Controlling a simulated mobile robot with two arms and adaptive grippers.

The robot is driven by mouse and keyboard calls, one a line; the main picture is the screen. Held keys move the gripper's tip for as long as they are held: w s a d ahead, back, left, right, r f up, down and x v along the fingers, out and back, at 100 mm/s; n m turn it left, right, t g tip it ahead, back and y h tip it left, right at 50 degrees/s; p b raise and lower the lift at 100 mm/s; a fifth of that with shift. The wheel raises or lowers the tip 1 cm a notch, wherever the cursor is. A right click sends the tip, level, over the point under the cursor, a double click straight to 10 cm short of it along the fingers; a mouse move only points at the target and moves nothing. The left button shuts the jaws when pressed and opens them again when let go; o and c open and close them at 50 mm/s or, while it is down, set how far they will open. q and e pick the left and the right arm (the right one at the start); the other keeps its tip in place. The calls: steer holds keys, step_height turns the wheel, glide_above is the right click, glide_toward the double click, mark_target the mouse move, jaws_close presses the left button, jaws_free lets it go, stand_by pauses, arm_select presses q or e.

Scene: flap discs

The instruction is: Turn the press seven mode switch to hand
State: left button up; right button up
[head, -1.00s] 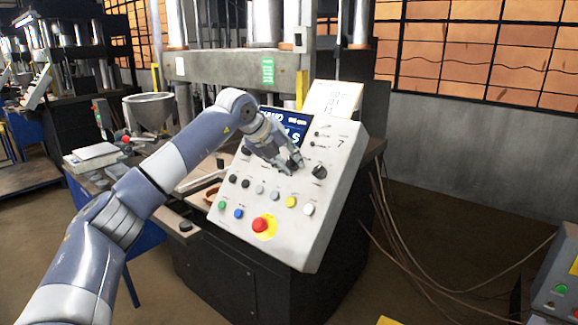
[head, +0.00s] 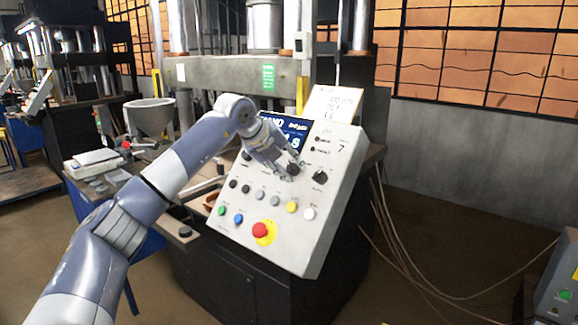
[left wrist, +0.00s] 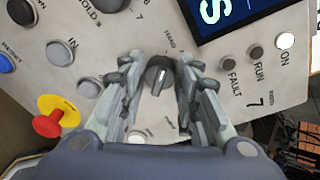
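The press seven panel (head: 270,232) is a tilted light-grey face marked 7. A black rotary switch (head: 293,168) sits below its screen, and it also shows in the left wrist view (left wrist: 158,75) with a pale pointer line. A small label beside it there looks like HAND; the other labels are too small to read surely. My left gripper (head: 290,171) is at this switch. In the left wrist view its two fingers (left wrist: 158,85) are apart, one on each side of the knob, with gaps visible. My right gripper is not in view.
Another black knob (head: 320,177) is close on the right. Several coloured buttons and a red emergency stop (head: 260,230) with a yellow ring lie below. The screen (head: 290,128) is just above. Loose cables (head: 400,245) hang right of the press.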

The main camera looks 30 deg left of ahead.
arm_select(q)
steer(key=shift+o, duration=0.6)
steer(key=shift+s+r, duration=0.1)
steer(key=shift+r, duration=0.05)
steer(key=v, duration=1.1)
steer(key=shift+s+r, duration=0.2)
steer(key=shift+r, duration=0.05)
